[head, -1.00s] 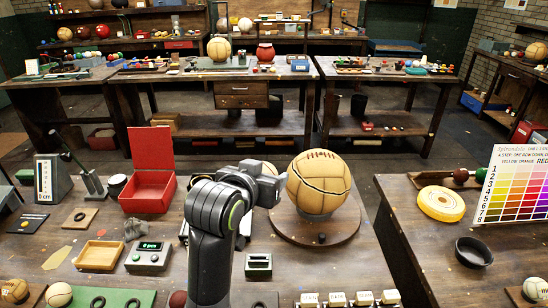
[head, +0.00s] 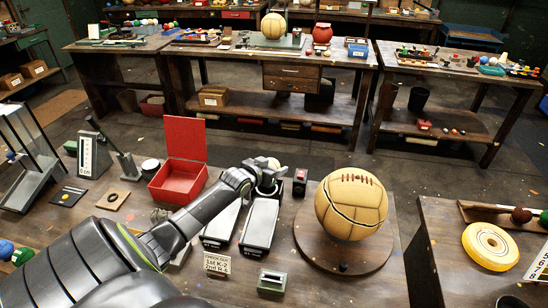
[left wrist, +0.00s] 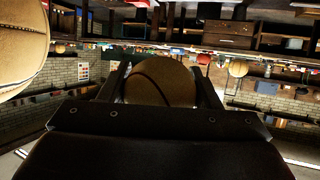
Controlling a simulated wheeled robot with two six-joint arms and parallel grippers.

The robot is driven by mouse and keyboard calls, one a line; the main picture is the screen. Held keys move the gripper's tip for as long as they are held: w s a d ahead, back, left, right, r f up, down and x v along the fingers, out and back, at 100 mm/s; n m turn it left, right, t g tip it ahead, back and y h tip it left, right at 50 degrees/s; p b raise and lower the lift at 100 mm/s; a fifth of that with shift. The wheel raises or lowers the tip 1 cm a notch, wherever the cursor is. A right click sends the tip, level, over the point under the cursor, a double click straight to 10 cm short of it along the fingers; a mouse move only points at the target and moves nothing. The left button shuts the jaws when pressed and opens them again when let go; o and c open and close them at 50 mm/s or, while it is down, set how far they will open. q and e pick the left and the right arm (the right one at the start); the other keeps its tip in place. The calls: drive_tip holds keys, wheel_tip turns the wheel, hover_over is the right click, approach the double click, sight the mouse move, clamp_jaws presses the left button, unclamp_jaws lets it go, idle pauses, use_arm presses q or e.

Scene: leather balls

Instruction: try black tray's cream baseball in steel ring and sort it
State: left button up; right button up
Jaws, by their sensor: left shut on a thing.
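My left gripper (head: 270,178) is shut on a cream ball (head: 273,163), above the far end of the black trays. In the left wrist view the ball (left wrist: 160,82) sits between both fingers, with a dark curved seam on it. Two long black trays, a left one (head: 221,222) and a right one (head: 261,225), lie side by side on the bench below the gripper. A tan plate with a dark ring (head: 112,200) lies at the left; I cannot tell if this is the steel ring. My right gripper is not in view.
An open red box (head: 180,180) stands left of the gripper. A big tan stitched ball (head: 351,203) on a round wooden base (head: 310,240) stands to the right. A small sign (head: 217,263) and a green-grey block (head: 273,281) stand in front.

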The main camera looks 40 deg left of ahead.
use_arm(q)
drive_tip(key=shift+s+a+f, duration=0.1)
drive_tip(key=shift+a, duration=0.65)
drive_tip(key=shift+s+f+b, duration=0.15)
drive_tip(key=shift+f+b, duration=0.55)
drive_tip(key=shift+b, duration=0.15)
wheel_tip(320, 180, down, 5)
drive_tip(key=b, duration=0.5)
drive_tip(key=shift+f, duration=0.2)
drive_tip(key=o, duration=1.1)
drive_tip(key=shift+d, duration=0.1)
drive_tip(key=shift+o, duration=0.2)
